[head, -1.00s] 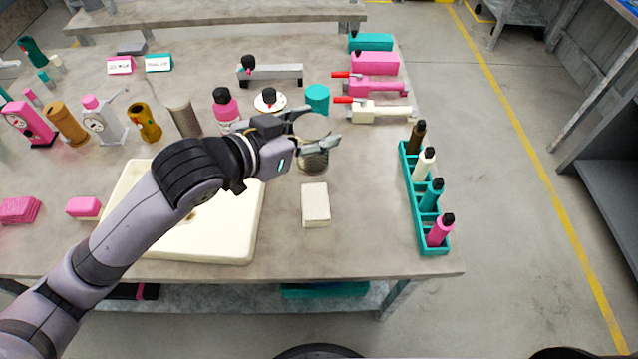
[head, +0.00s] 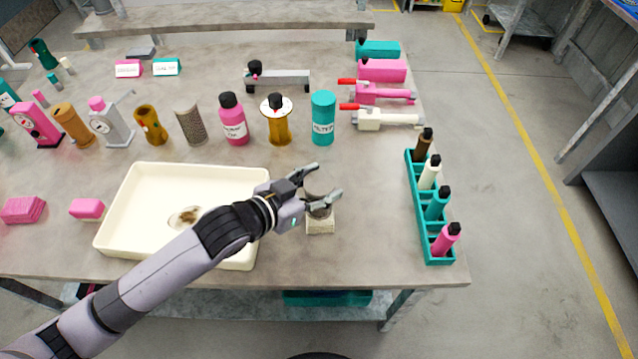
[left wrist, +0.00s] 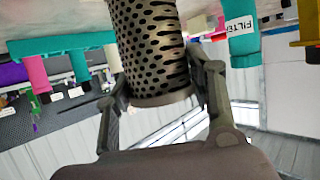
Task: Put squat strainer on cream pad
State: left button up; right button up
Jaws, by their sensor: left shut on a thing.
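The squat strainer, a short grey perforated metal cylinder (head: 318,208), is held in my left gripper (head: 324,184) over the cream pad (head: 320,227). In the left wrist view the strainer's round holes and smooth end rim show clearly (left wrist: 150,45), with one finger on each side of it. The cream pad is a small pale block on the table, partly covered by the strainer in the head view. I cannot tell whether the strainer's bottom touches the pad. My right gripper is not in view.
A cream tray (head: 135,195) with a brownish patch lies left, under my left forearm. A teal rack (head: 420,205) of small bottles stands right. Behind are a taller grey strainer (head: 189,125), a pink bottle (head: 234,120) and a teal filter can (head: 322,118).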

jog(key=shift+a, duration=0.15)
pick_arm(q)
jog(key=o, duration=1.2)
jog(key=shift+f, duration=0.1)
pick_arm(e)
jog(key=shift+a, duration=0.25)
pick_arm(q)
jog(key=shift+r, duration=0.25)
jog(key=v, duration=1.2)
jog(key=shift+f+b, duration=0.2)
jog(key=shift+b, duration=0.25)
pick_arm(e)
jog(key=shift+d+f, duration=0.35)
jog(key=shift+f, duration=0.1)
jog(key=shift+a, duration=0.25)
pick_arm(q)
jog(key=shift+a, duration=0.1)
